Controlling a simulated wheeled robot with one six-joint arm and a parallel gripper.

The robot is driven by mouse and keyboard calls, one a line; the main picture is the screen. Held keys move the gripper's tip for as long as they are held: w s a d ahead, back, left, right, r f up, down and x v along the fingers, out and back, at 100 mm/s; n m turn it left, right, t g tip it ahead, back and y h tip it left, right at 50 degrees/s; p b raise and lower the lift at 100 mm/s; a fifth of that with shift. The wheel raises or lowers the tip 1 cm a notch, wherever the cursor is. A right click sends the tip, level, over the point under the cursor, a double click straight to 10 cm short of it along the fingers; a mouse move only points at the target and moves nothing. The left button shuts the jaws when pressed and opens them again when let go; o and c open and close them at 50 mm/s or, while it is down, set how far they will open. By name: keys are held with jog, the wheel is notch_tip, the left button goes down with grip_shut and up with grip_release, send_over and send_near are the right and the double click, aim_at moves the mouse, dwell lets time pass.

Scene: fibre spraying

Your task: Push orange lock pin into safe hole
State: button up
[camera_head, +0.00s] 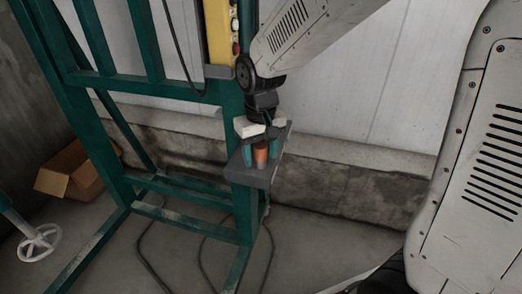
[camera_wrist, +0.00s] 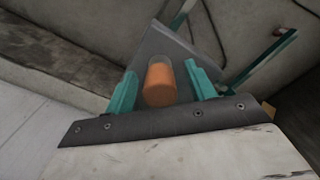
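The orange lock pin (camera_head: 261,154) stands at a small grey plate (camera_head: 262,177) on the green frame's post. In the wrist view the orange lock pin (camera_wrist: 160,84) shows as an orange cylinder with a duller grey-brown far end, in front of the grey plate (camera_wrist: 165,45). My gripper (camera_head: 260,148) is at the plate, its teal fingers on either side of the pin. In the wrist view my gripper (camera_wrist: 163,85) is open, with narrow gaps between each finger and the pin. I cannot make out the safe hole in either view.
The green steel frame (camera_head: 176,88) stands left of my arm, with a yellow control box (camera_head: 220,32) above the plate. A low concrete ledge (camera_head: 340,180) runs along the wall behind. A cardboard box (camera_head: 72,172) and a white handwheel (camera_head: 39,243) are at the left. Cables lie on the floor.

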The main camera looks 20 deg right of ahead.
aim_at(262, 147)
notch_tip(262, 147, up, 8)
jog(key=shift+f, duration=0.1)
dwell(0.6)
jog(key=shift+s+f, duration=0.2)
jog(key=shift+s, duration=0.15)
jog(key=s+d+r, duration=0.1)
jog(key=s+d, duration=0.2)
jog(key=s, duration=0.4)
jog(key=s+d+r+m+t, duration=0.1)
jog(key=s+d, duration=0.2)
jog(key=s, duration=0.4)
jog(key=s+d+r, duration=0.2)
jog(key=s+d, duration=0.1)
jog(key=s, duration=0.4)
jog(key=shift+m, duration=0.4)
jog(key=shift+s, duration=0.1)
